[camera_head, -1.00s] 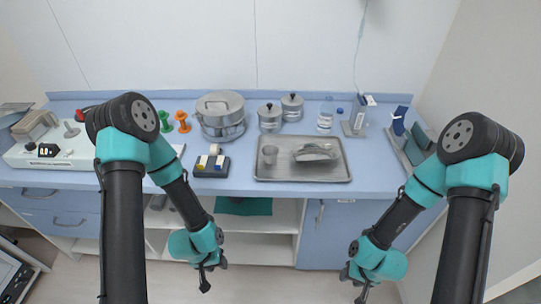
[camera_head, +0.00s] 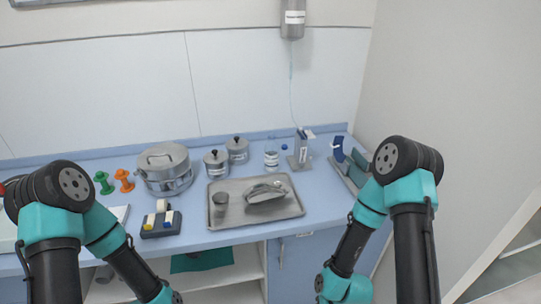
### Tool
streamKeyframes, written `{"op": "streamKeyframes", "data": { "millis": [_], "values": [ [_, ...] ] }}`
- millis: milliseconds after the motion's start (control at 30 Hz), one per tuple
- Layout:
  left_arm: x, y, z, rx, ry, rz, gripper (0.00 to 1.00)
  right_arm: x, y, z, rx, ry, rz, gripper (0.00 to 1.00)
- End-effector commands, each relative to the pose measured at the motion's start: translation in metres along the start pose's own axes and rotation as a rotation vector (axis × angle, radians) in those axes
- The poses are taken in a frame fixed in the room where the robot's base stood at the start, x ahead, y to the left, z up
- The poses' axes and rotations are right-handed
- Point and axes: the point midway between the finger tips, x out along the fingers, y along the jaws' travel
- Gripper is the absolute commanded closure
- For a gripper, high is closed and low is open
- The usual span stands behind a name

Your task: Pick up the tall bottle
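A tall clear bottle (camera_head: 271,157) with a pale label stands upright on the blue counter, behind the right part of the metal tray (camera_head: 226,243). It is to the right of two lidded metal canisters. Both my arms hang in front of the counter, well apart from the bottle. Their grippers are below the bottom edge of the view, so I cannot see their fingers.
The tray holds a metal cup (camera_head: 220,203) and a wrapped item (camera_head: 264,192). A canister (camera_head: 237,151) stands left of the bottle and a grey stand (camera_head: 299,151) right of it. A large metal pot (camera_head: 165,170) is further left. A small blue thing (camera_head: 284,147) lies beside the bottle.

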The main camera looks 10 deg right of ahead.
Motion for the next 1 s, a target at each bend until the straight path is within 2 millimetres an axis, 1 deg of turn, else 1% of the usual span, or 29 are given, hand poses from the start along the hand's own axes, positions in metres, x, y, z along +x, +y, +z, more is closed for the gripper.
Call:
{"op": "streamKeyframes", "data": {
  "millis": [167,700,933,1000],
  "values": [
    [0.0,0.0,0.0,0.0,0.0,0.0,0.57,0.0,0.0,0.0,0.0,0.0,0.0,0.57],
    [0.0,0.0,0.0,0.0,0.0,0.0,0.57,0.0,0.0,0.0,0.0,0.0,0.0,0.07],
    [0.0,0.0,0.0,0.0,0.0,0.0,0.57,-0.0002,0.0001,-0.0006,0.002,0.001,0.0,0.07],
    [0.0,0.0,0.0,0.0,0.0,0.0,0.57,-0.0013,0.0008,-0.0047,0.015,0.011,-0.001,0.07]
  ]
}}
